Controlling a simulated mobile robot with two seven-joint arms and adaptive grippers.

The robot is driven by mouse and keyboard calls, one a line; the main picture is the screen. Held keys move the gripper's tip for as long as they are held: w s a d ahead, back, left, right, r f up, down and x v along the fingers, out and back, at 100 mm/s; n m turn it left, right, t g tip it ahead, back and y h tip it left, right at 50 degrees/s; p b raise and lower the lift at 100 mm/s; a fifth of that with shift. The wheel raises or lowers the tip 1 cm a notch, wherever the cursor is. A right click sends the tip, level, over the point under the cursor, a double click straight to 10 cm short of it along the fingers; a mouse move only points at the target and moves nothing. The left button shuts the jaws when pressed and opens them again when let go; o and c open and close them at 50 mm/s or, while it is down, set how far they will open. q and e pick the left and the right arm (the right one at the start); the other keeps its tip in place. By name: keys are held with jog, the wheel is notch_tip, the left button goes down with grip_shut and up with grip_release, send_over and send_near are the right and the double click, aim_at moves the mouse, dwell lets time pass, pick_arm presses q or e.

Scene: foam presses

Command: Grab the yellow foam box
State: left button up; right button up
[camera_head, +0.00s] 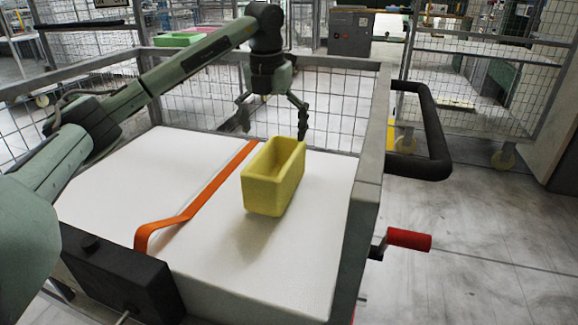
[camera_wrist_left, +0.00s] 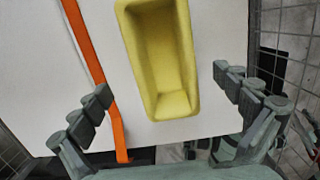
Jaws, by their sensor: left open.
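The yellow foam box (camera_head: 268,192) is an open-topped trough standing on a white surface (camera_head: 120,190) in the cart. My left gripper (camera_head: 270,125) is open and empty, above the surface and at the far end of the box in the head view. In the left wrist view the box (camera_wrist_left: 162,60) shows in the upper middle, with its near end between and beyond the open fingers (camera_wrist_left: 165,95). Neither finger appears to touch it. My right gripper is not in view.
An orange strap (camera_head: 190,212) crosses the white surface left of the box. Wire mesh sides (camera_head: 335,105) and a metal frame (camera_head: 365,210) bound the cart. A black handle (camera_head: 430,130) and a red grip (camera_head: 409,239) stick out on the right.

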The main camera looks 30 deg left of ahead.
pick_arm(q)
notch_tip(320, 180, down, 7)
jog(key=shift+d+r, duration=0.15)
jog(key=shift+r, duration=0.05)
jog(key=shift+f, duration=0.3)
jog(key=shift+w+f, duration=0.1)
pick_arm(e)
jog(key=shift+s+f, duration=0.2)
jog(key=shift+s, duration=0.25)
pick_arm(q)
jog(key=shift+f, duration=0.25)
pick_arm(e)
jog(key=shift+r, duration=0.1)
pick_arm(q)
jog(key=shift+c, duration=0.5)
jog(key=c, duration=0.9)
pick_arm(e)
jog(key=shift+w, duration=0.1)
